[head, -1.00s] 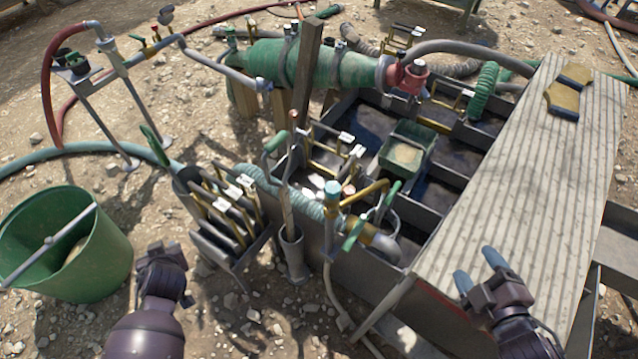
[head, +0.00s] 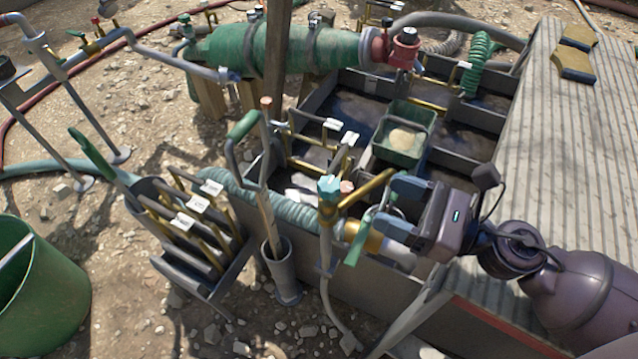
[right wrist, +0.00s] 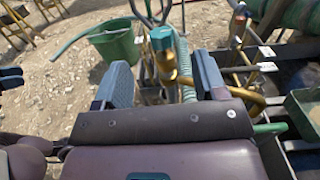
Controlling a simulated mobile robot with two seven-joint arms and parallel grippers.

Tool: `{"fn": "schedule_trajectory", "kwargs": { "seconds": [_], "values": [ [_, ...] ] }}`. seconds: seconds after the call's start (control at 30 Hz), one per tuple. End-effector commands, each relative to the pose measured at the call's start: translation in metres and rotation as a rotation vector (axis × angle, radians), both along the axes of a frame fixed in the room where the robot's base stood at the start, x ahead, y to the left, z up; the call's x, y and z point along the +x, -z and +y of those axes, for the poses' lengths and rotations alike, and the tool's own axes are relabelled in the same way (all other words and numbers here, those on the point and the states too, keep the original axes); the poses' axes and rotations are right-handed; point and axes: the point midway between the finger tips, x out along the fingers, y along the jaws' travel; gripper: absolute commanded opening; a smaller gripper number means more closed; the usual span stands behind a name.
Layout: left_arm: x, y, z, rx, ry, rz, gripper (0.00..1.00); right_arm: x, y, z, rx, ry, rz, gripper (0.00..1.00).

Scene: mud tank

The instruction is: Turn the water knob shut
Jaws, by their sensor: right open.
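The water knob is most likely the teal cap (head: 329,188) on top of the brass valve pipe at the tank's front edge. It also shows in the right wrist view (right wrist: 162,39), where it lies between and beyond the fingertips. My right gripper (head: 396,208) is open and empty, to the right of the knob and apart from it, with its fingers pointing left towards it. In the right wrist view my right gripper (right wrist: 164,75) has its two blue-grey fingers spread wide.
A brass pipe (head: 367,190) and a green lever (head: 356,249) stand close by the knob. A tool holder (head: 283,270) with a shaft and a rack of brass-handled plates (head: 187,222) stand left. A corrugated board (head: 560,130) covers the tank's right side.

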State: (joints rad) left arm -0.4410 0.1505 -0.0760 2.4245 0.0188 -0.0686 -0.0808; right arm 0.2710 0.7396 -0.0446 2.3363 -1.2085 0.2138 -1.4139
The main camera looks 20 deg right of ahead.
Motion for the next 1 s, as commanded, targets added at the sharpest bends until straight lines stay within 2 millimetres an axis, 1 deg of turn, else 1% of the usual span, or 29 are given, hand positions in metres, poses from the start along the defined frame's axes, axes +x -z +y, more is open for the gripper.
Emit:
{"fn": "schedule_trajectory", "kwargs": {
  "seconds": [0.03, 0.1, 0.23, 0.37, 1.0],
  "values": [
    [-0.001, 0.004, 0.000, 0.000, 0.002, 0.003, 0.43, -0.002, 0.010, 0.000, 0.000, 0.000, 0.016, 0.65],
    [0.001, 0.003, 0.000, 0.002, 0.003, -0.003, 0.43, -0.002, 0.013, 0.000, 0.001, 0.000, 0.021, 0.65],
    [0.002, 0.001, 0.000, 0.003, 0.004, -0.008, 0.43, 0.000, 0.013, 0.002, 0.001, -0.002, 0.020, 0.65],
    [0.003, -0.001, -0.001, 0.006, 0.007, -0.002, 0.43, 0.007, 0.010, 0.009, 0.001, -0.003, 0.016, 0.65],
    [0.003, -0.002, -0.005, 0.040, 0.029, 0.073, 0.43, 0.057, 0.009, 0.058, 0.001, 0.000, 0.014, 0.65]
  ]
}}
